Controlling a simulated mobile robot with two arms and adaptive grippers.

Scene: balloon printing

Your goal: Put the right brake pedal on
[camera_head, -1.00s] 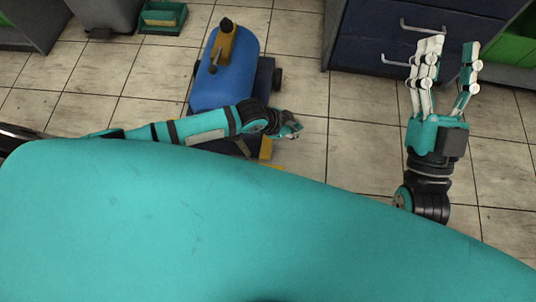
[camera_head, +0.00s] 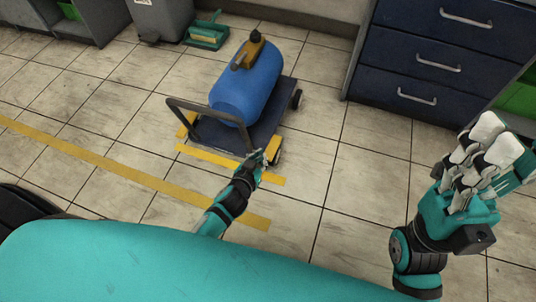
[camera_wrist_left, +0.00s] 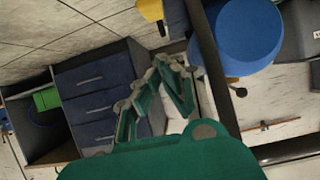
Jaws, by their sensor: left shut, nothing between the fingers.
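A dark cart (camera_head: 225,141) with a black push handle (camera_head: 172,120) stands on the tiled floor and carries a blue tank (camera_head: 245,85). A yellow pedal (camera_head: 187,124) shows at its left rear corner. Another yellow piece, the right pedal (camera_head: 273,147), shows at the right rear corner, partly hidden by my left gripper. My left gripper (camera_head: 259,161) is shut and empty, beside that corner; contact cannot be told. In the left wrist view its fingers (camera_wrist_left: 156,75) come together near the handle bar (camera_wrist_left: 214,75). My right gripper (camera_head: 490,150) is raised at the right, its opening unclear.
Yellow floor tape (camera_head: 110,163) runs in front of the cart. A dark blue drawer cabinet (camera_head: 415,75) stands at the back right, with a green bin (camera_head: 520,100) beside it. A green tray (camera_head: 207,34) and a grey bin (camera_head: 160,18) are at the back. Floor left of the cart is clear.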

